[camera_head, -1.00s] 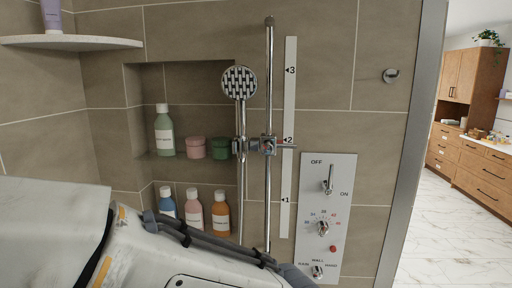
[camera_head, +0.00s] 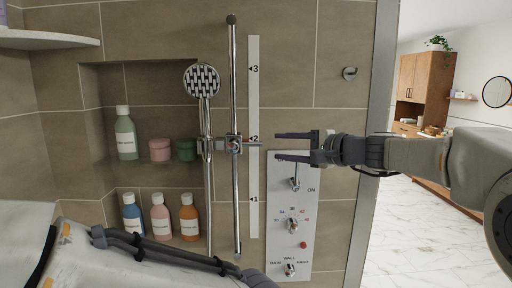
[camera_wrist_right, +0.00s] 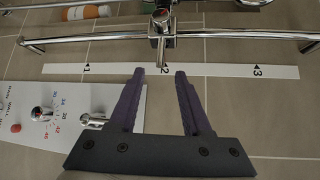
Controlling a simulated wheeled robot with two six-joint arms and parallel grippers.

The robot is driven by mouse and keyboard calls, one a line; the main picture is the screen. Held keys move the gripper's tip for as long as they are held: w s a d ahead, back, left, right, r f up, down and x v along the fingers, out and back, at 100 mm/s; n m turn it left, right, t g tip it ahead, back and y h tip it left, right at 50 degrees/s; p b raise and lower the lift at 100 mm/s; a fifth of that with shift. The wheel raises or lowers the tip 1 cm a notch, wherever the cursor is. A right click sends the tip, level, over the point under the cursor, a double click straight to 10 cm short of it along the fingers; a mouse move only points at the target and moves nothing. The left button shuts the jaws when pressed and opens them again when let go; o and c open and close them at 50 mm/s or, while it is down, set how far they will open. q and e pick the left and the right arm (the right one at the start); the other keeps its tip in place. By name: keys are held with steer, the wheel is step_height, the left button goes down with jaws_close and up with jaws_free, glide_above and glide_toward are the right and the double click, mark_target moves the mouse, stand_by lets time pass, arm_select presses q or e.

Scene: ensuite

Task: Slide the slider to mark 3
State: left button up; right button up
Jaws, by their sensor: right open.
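The slider (camera_head: 233,145) is a chrome clamp with a short side lever on a vertical chrome rail (camera_head: 233,80). It holds the shower head (camera_head: 201,82) and sits level with mark 2 on the white scale strip (camera_head: 254,100). Mark 3 (camera_head: 255,69) is higher on the strip. My right gripper (camera_head: 283,146) is open and empty, just right of the lever, pointing left at it. In the right wrist view the slider (camera_wrist_right: 161,20) and its lever lie ahead of the open fingers (camera_wrist_right: 158,72), apart from them. My left gripper is out of frame; only my left arm shows at the lower left.
A white control panel (camera_head: 290,215) with knobs and a lever is below my right gripper. A chrome wall hook (camera_head: 349,73) is at upper right. The niche holds bottles (camera_head: 125,134) and jars (camera_head: 160,150). The wall beside the upper strip is clear.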

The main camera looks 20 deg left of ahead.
mark_target(257, 145)
steer(key=p+x, duration=0.2)
steer(key=x, duration=0.2)
steer(key=p+x, duration=0.3)
steer(key=x, duration=0.2)
steer(key=shift+a+r, duration=0.1)
steer(key=shift+r, duration=0.1)
steer(key=shift+w+a+f, duration=0.2)
steer(key=shift+w+a, duration=0.1)
steer(key=shift+a, duration=0.15)
jaws_close()
stand_by(0.7)
